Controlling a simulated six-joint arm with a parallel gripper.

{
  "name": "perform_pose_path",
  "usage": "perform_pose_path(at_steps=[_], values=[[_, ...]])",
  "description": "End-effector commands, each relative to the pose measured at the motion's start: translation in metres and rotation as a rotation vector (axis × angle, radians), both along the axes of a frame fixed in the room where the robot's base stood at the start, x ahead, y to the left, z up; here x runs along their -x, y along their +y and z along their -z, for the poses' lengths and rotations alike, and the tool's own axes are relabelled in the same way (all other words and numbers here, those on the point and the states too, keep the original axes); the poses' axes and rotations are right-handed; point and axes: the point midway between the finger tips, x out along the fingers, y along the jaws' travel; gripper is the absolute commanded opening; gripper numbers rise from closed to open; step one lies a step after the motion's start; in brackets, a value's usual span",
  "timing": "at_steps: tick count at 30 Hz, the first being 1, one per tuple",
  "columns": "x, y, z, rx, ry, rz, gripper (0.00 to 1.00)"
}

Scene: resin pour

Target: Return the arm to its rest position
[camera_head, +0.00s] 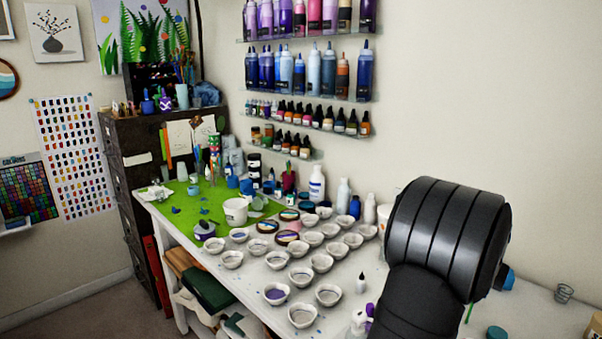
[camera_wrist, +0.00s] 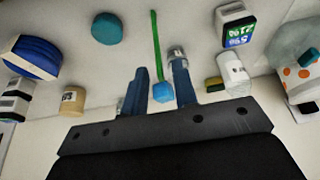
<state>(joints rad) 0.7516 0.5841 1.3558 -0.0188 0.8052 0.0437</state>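My gripper (camera_wrist: 160,72) shows in the wrist view, with its two dark fingers apart and a gap between them. A blue piece (camera_wrist: 163,92) with a long green stick (camera_wrist: 154,40) shows in that gap. It looks to be beyond the fingers, but I cannot tell its depth for sure. In the head view my arm (camera_head: 445,235) reaches over the right part of the white table (camera_head: 545,312). The arm hides the gripper's fingers there.
Many white cups (camera_head: 302,276) stand on the table left of the arm, with bottles (camera_head: 316,184) behind them. A small white bottle (camera_head: 361,284) stands close to the arm. A wire holder (camera_head: 564,293) and a teal lid (camera_head: 496,332) are at the right. Shelves of bottles (camera_head: 315,72) line the wall.

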Motion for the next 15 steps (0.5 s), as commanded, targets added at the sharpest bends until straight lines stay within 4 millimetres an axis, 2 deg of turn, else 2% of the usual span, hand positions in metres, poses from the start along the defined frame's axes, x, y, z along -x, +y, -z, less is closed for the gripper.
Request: perform_pose_path(at_steps=[1,12,14,15], values=[[0.003,0.003,-0.011,0.003,-0.003,0.000,0.26],[0.023,0.024,-0.080,0.001,-0.001,0.000,0.26],[0.027,0.027,-0.090,0.001,-0.001,0.000,0.26],[0.026,0.026,-0.084,-0.004,0.004,0.000,0.26]])
